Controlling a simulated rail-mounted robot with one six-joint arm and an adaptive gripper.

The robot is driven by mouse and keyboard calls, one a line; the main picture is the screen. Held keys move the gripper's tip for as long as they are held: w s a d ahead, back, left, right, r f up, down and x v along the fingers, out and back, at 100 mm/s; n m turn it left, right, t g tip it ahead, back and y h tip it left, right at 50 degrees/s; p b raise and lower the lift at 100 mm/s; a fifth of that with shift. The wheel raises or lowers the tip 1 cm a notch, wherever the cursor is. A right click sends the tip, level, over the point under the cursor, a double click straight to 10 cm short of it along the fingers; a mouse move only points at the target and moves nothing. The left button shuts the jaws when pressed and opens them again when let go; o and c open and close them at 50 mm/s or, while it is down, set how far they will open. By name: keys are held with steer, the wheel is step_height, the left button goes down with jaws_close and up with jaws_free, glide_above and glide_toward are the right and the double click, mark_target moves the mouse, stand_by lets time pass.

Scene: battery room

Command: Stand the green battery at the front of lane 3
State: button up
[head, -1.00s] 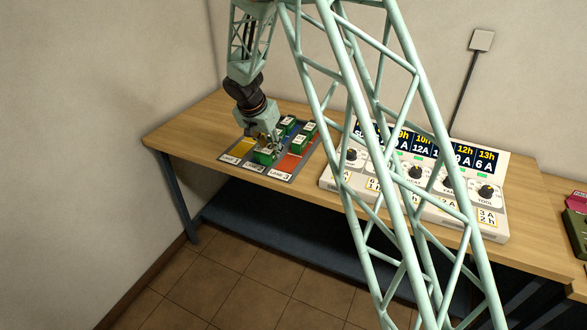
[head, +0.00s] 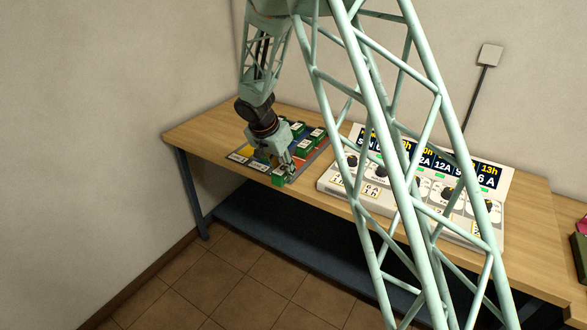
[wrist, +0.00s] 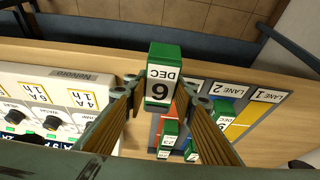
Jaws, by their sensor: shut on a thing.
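My gripper (head: 286,172) is shut on a green battery (head: 279,180) with a white date label. In the wrist view my gripper (wrist: 165,92) has a finger on each side of this battery (wrist: 161,84), whose label reads 6 DEC. Another green battery (wrist: 168,132) stands farther back in lane 3.
Blue lane 2 (wrist: 208,122) holds green batteries, one (wrist: 224,112) near its front. Yellow lane 1 (wrist: 245,118) shows bare surface. A white charger (head: 345,188) with knobs and displays stands to the right in the head view. The table's front edge is close to the lane plates.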

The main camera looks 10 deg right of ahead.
steer(key=shift+w, duration=0.1)
stand_by(0.3)
steer(key=w+d, duration=0.2)
steer(key=w, duration=0.2)
steer(key=w+d+f+p, duration=0.1)
steer(key=w+d, duration=0.1)
steer(key=w, duration=0.3)
steer(key=w+d, duration=0.1)
steer(key=w, duration=0.4)
steer(key=shift+d+f, duration=0.15)
steer(key=shift+d, duration=0.25)
steer(key=shift+w+d+f, duration=0.1)
steer(key=shift+w+d, duration=0.1)
steer(key=shift+w, duration=0.2)
steer(key=shift+f, duration=1.75)
steer(key=shift+f, duration=0.1)
steer(key=o, duration=1.2)
steer(key=shift+s, duration=0.1)
steer(key=shift+c, duration=0.2)
